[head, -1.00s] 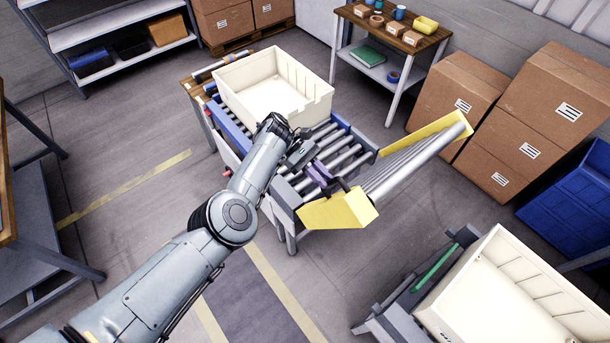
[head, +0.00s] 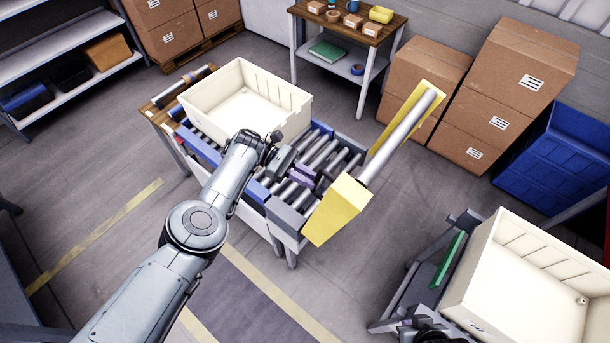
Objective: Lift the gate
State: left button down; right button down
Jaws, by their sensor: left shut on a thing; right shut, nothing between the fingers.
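The gate (head: 338,212) is a roller section with yellow side plates at the right end of the roller conveyor (head: 285,215). It is tilted up and seen nearly edge-on, with one grey roller showing between its plates. My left gripper (head: 299,173) is over the conveyor rollers beside the gate's near plate. It is shut on a small purple and dark part, seemingly the gate's handle; the exact contact is hard to see. My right gripper (head: 425,328) shows only partly at the bottom edge, dark, shut and empty, apart from the gate.
A cream tote (head: 246,105) sits on the conveyor's far left part. Another cream tote (head: 525,275) is on a grey stand at the lower right. Cardboard boxes (head: 480,110) and a blue bin (head: 555,155) stand behind. Floor is free between conveyor and stand.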

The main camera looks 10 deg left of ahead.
pick_arm(q)
jog(key=shift+f, duration=0.25)
jog(key=c, duration=1.1)
grip_release()
jog(key=shift+d, duration=0.15)
jog(key=shift+r, duration=0.1)
jog(key=b+v, duration=0.7)
jog(key=v, duration=0.4)
